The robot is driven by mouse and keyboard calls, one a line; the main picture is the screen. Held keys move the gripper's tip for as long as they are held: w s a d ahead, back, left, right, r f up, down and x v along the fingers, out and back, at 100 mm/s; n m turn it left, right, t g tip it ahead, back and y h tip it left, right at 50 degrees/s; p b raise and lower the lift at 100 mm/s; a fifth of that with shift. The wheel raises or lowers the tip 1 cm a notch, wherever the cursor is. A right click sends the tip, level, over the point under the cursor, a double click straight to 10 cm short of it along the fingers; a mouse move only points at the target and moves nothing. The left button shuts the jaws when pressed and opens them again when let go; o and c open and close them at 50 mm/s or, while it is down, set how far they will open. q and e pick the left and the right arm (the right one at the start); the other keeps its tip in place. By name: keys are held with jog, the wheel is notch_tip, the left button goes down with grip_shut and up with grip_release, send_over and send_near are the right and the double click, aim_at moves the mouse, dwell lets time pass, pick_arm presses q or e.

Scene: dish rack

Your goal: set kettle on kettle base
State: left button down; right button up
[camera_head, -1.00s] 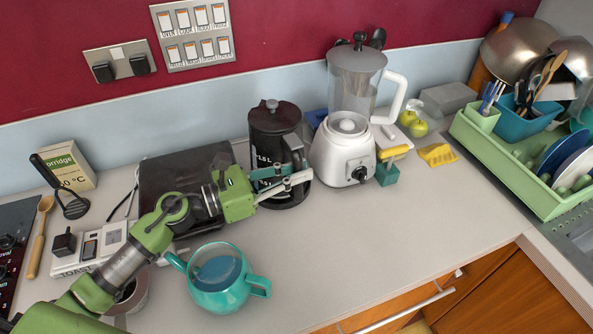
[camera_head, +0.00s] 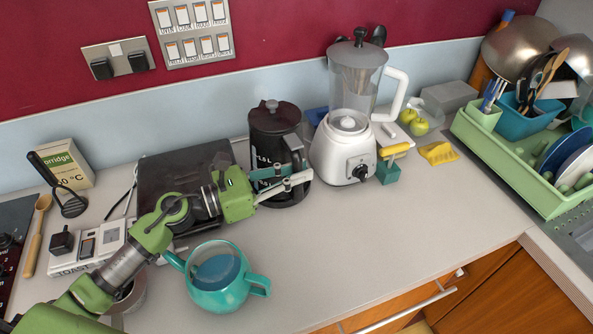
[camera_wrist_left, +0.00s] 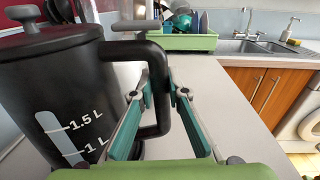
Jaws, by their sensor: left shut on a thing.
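The black kettle (camera_head: 272,142), with white level marks and a lid, stands upright at the back of the counter, left of the blender. In the left wrist view the kettle (camera_wrist_left: 55,95) fills the left side. My left gripper (camera_head: 301,180) is shut on its handle (camera_wrist_left: 157,100), with one finger on each side of it. A dark round edge, likely the kettle base (camera_head: 292,201), shows under the kettle's front right. The kettle and my gripper hide most of it, so I cannot tell whether the kettle is fully seated. My right gripper is not in view.
A white blender (camera_head: 345,150) stands close at the kettle's right. A teal teapot (camera_head: 218,292) sits in front of my left arm. A black flat appliance (camera_head: 180,165) lies left of the kettle. A green dish rack (camera_head: 510,165) is at right. The front-right counter is clear.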

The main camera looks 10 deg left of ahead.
pick_arm(q)
jog(key=shift+f, duration=0.1)
jog(key=c, duration=2.2)
grip_release()
jog(key=shift+c, duration=0.2)
jog(key=shift+s+f, duration=0.1)
jog(key=shift+f, duration=0.1)
jog(key=shift+s+a+f+b, duration=0.15)
jog(key=shift+a+b, duration=0.15)
jog(key=shift+b, duration=0.15)
jog(key=b+v, duration=0.5)
jog(key=v, duration=0.5)
jog(key=shift+s+r, duration=0.2)
jog(key=shift+r, duration=0.1)
